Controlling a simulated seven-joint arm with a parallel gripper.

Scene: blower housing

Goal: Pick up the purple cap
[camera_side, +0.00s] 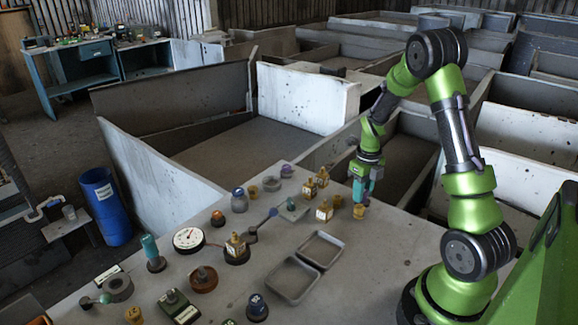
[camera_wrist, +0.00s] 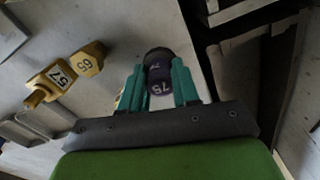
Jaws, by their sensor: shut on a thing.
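In the wrist view, the purple cap (camera_wrist: 159,75) is a short dark purple cylinder with white digits on its side. It sits between the two teal fingers of my gripper (camera_wrist: 160,84), which is shut on it. In the side view, my gripper (camera_side: 362,186) points down near the table's right edge. The cap is too small or hidden to make out clearly there. A small yellow part (camera_side: 359,211) stands just below the fingers in that view. I cannot tell whether the cap touches the table.
Yellow numbered parts (camera_wrist: 50,84) lie left of my gripper in the wrist view. The grey table (camera_side: 345,275) holds two shallow trays (camera_side: 293,280), a round gauge (camera_side: 188,239) and several small parts. Low-walled bins lie beyond the table's edge.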

